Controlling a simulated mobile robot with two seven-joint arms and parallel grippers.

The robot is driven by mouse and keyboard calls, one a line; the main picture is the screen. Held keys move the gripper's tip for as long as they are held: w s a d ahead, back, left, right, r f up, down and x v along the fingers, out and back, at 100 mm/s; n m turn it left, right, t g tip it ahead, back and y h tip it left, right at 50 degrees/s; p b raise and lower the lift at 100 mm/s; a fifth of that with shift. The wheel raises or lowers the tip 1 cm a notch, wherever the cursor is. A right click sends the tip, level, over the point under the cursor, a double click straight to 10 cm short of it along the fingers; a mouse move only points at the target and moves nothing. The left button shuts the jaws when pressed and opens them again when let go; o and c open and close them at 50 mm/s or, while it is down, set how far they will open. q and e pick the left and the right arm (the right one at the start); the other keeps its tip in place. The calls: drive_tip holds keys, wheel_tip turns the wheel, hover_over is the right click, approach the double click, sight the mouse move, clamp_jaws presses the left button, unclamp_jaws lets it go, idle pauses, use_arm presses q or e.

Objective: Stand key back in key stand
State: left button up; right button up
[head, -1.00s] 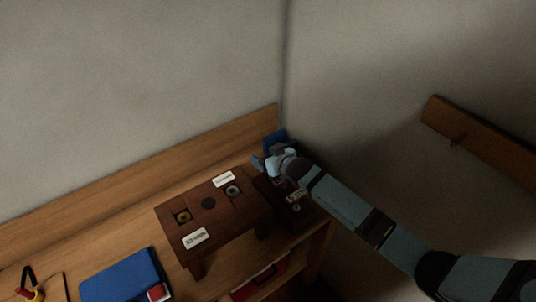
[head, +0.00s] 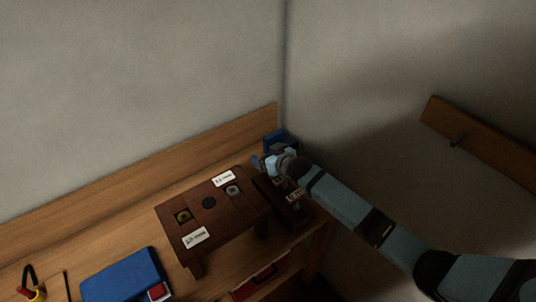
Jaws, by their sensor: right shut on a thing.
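My right gripper (head: 268,162) is at the back right corner of the bench, behind the dark wooden stand with holes. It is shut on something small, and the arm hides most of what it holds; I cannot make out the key. A dark box-like stand (head: 298,211) with a partly readable white label sits right below my right wrist, and it may be the key stand. My arm covers part of it. My left gripper is not in view.
A dark wooden stand (head: 222,212) with round inserts and white labels stands left of my gripper. A blue object (head: 273,139) is behind the gripper. A blue book-like item (head: 122,277) lies front left. Walls and a wooden backboard (head: 150,172) close off the corner.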

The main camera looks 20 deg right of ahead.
idle(0.3)
drive_tip(key=shift+f+b, duration=0.9)
drive_tip(key=shift+f, duration=0.75)
drive_tip(key=o, duration=0.7)
drive_tip(key=shift+o, duration=0.2)
drive_tip(key=shift+s, duration=0.1)
wheel_tip(320, 180, up, 20)
drive_tip(key=b, duration=0.2)
drive_tip(key=shift+r, duration=0.15)
